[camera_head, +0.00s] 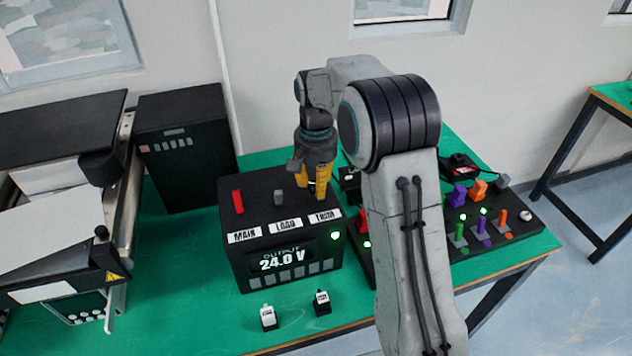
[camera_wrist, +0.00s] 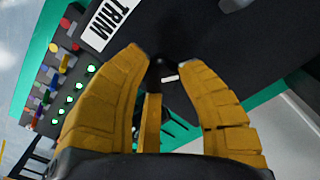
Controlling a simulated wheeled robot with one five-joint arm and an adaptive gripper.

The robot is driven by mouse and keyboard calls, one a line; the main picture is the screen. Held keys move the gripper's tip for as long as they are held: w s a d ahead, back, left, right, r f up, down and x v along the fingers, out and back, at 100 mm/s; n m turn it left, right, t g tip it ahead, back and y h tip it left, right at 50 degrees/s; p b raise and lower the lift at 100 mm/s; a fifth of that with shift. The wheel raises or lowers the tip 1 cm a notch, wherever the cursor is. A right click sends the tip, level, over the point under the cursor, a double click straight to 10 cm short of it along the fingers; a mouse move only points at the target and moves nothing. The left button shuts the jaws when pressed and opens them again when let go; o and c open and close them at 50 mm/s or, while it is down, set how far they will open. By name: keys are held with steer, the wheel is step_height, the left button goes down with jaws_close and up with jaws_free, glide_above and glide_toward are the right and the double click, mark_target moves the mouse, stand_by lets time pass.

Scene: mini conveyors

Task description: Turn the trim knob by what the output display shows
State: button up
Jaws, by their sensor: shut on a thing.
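The black power box (camera_head: 247,268) stands on the green table. Its output display (camera_head: 284,260) reads 24.0 V. Labels MAIN, LOAD and TRIM run along its top edge, with a red lever (camera_head: 238,201) above MAIN and a grey lever (camera_head: 278,197) above LOAD. My gripper (camera_head: 318,190) points down over the TRIM label (camera_head: 324,217), its yellow fingers shut on the trim knob. In the wrist view the dark trim knob (camera_wrist: 161,70) with a white mark shows between the fingertips. The fingers hide much of the knob in the head view.
Two small switch-like blocks (camera_head: 268,317) (camera_head: 321,302) lie in front of the box. A panel with coloured levers and green lights (camera_head: 490,240) stands at the right. A black cabinet (camera_head: 185,150) and a conveyor machine (camera_head: 60,210) stand at the left.

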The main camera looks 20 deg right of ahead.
steer(key=shift+s+f, duration=0.1)
steer(key=shift+f, duration=0.1)
steer(key=o, duration=1.2)
steer(key=shift+r, duration=0.15)
steer(key=shift+r, duration=0.15)
step_height(320, 180, up, 12)
steer(key=shift+f, duration=0.15)
